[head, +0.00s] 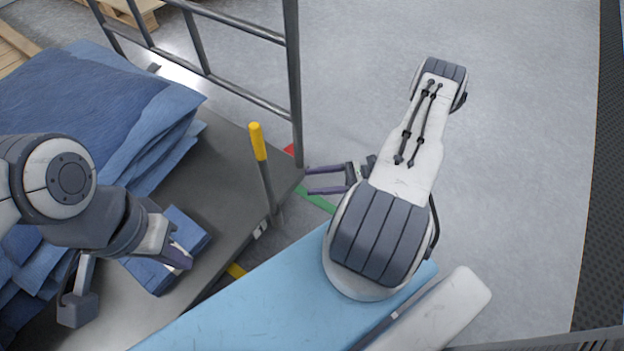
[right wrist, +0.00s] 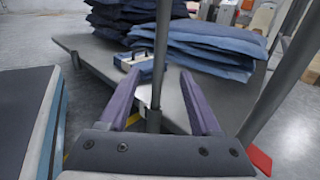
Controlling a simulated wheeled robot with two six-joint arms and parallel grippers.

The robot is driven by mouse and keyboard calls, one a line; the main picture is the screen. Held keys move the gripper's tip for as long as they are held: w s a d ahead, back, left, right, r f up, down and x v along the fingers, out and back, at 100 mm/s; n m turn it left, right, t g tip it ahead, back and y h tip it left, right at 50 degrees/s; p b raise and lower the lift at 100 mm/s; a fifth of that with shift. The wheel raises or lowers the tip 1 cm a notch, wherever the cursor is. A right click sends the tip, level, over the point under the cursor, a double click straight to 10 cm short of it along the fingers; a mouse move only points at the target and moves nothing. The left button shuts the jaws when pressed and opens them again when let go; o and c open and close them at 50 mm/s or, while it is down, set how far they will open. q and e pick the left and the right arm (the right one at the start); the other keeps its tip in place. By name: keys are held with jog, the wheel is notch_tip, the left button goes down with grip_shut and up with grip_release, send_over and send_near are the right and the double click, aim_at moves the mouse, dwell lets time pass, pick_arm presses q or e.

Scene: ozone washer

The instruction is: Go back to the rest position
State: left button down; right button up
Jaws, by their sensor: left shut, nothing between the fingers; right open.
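My left gripper (head: 180,258) is shut and empty in the head view. My right gripper (head: 310,180) is open, near the cart's corner. In the right wrist view, the fingers of my right gripper (right wrist: 158,75) are spread, with a grey pole (right wrist: 160,50) showing between them, at what distance I cannot tell.
Stacks of folded blue cloth (head: 85,95) lie on the cart. A yellow-handled lever (head: 258,142) stands at its near edge. A grey tube frame (head: 294,80) rises at its end. Wooden pallets (head: 130,12) lie at the top left. The floor (head: 530,170) on the right is clear.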

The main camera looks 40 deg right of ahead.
jog(key=shift+r, duration=0.1)
dwell(0.3)
jog(key=w+a+r+n+g+h, duration=0.1)
jog(key=a+r+n+g+h, duration=0.3)
jog(key=r+n+h, duration=0.65)
jog(key=w+a+r+n+g+h, duration=0.1)
jog(key=a+r+n+g+h, duration=0.1)
jog(key=a+r+n+h, duration=0.8)
jog(key=s+a+r+n+g+y+p, duration=0.1)
jog(key=s+a+r+n+y, duration=0.2)
jog(key=s+a+n, duration=0.3)
jog(key=s+a+r+n+g+y, duration=0.1)
jog(key=s+a+r+n+y, duration=0.25)
jog(key=s, duration=0.35)
notch_tip(320, 180, up, 38)
jog(key=p, duration=3.8)
jog(key=shift+s+f+n+h+p, duration=0.25)
jog(key=shift+s+n+h+p, duration=0.05)
jog(key=shift+s+n+h, duration=0.1)
